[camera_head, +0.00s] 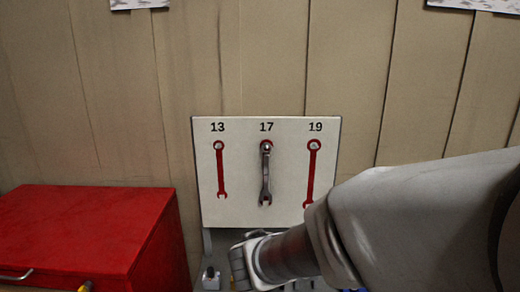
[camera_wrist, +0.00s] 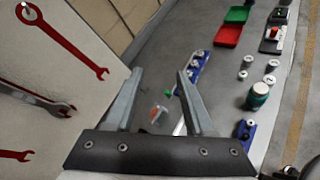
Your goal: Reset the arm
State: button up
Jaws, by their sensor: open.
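My gripper (camera_wrist: 160,76) is open in the wrist view, with two grey fingers spread apart and nothing between them. In the head view my arm comes in from the right, and its end is low in front of the board's lower edge; the fingers are not clear there. A white tool board (camera_head: 240,206) has red wrench outlines numbered 13, 17 and 19. A grey wrench (camera_head: 266,178) hangs upright at 17. The 13 and 19 outlines are bare. In the wrist view the wrench (camera_wrist: 50,104) is left of my gripper and apart from it.
A red cabinet (camera_head: 85,230) stands at the lower left, against a panelled wall. The wrist view shows a grey bench with a blue rack (camera_wrist: 199,66), a green tray (camera_wrist: 238,14), a red tray (camera_wrist: 228,36), a dark green jar (camera_wrist: 258,94) and several small parts.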

jog(key=s+d+f+m+g+y, duration=0.25)
jog(key=s+d+m+g, duration=0.3)
jog(key=s+m, duration=0.45)
jog(key=s+a+r+m+t+y, duration=0.1)
jog(key=s+a+r+m+y, duration=0.3)
jog(key=m, duration=0.6)
jog(key=s+a+y, duration=0.1)
jog(key=s+y, duration=0.1)
jog(key=y, duration=0.1)
jog(key=shift+s+a+m+t, duration=0.3)
jog(key=shift+s+a+t, duration=0.05)
jog(key=shift+s, duration=0.05)
